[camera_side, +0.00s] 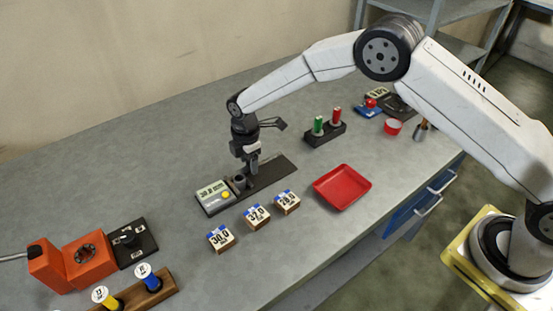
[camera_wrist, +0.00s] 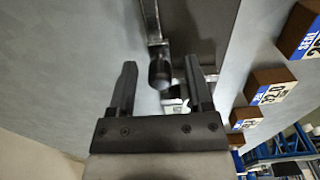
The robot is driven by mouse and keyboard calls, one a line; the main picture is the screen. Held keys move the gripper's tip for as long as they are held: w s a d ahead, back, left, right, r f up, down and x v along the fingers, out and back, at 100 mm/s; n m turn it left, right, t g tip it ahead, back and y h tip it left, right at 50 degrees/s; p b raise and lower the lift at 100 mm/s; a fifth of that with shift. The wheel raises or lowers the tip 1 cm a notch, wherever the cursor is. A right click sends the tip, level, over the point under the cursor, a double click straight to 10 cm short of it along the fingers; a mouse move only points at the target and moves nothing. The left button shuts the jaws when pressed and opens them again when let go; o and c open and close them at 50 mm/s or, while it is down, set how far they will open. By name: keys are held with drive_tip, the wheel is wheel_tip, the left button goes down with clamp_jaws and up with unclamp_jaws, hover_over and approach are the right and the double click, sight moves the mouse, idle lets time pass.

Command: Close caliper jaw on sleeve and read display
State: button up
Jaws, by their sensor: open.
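The caliper station lies on the bench in the side view, a long dark base (camera_side: 278,171) with a display (camera_side: 211,190) at its left end. The display shows digits too small to read surely. A yellow button (camera_side: 226,195) sits beside it. A short dark grey sleeve (camera_side: 240,182) stands near the display. My gripper (camera_side: 251,169) points down over the base, just right of the sleeve. In the wrist view my gripper (camera_wrist: 161,78) is open, with a dark rounded post (camera_wrist: 160,72) showing between its fingers. I cannot tell whether they touch it, or which part it is.
Wooden blocks with number labels (camera_side: 257,217) stand in front of the station. A red tray (camera_side: 342,187) lies to their right. A black rack (camera_side: 325,134) with green and red pieces is behind. An orange device (camera_side: 85,258) stands far left. Bench between is clear.

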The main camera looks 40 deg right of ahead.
drive_tip(key=shift+r, duration=3.45)
drive_tip(key=shift+s+d+r, duration=0.15)
drive_tip(key=shift+d+r, duration=0.05)
drive_tip(key=shift+d, duration=0.15)
drive_tip(key=s+d+r+m+t, duration=0.1)
drive_tip(key=s+d+r+m, duration=0.4)
drive_tip(key=s+d+m, duration=0.8)
drive_tip(key=s+m, duration=0.1)
drive_tip(key=s, duration=0.3)
drive_tip(key=s+d+m+t, duration=0.1)
drive_tip(key=s+d+m, duration=0.3)
drive_tip(key=s, duration=0.4)
drive_tip(key=shift+s+r+t, duration=0.25)
drive_tip(key=shift+s+t, duration=0.05)
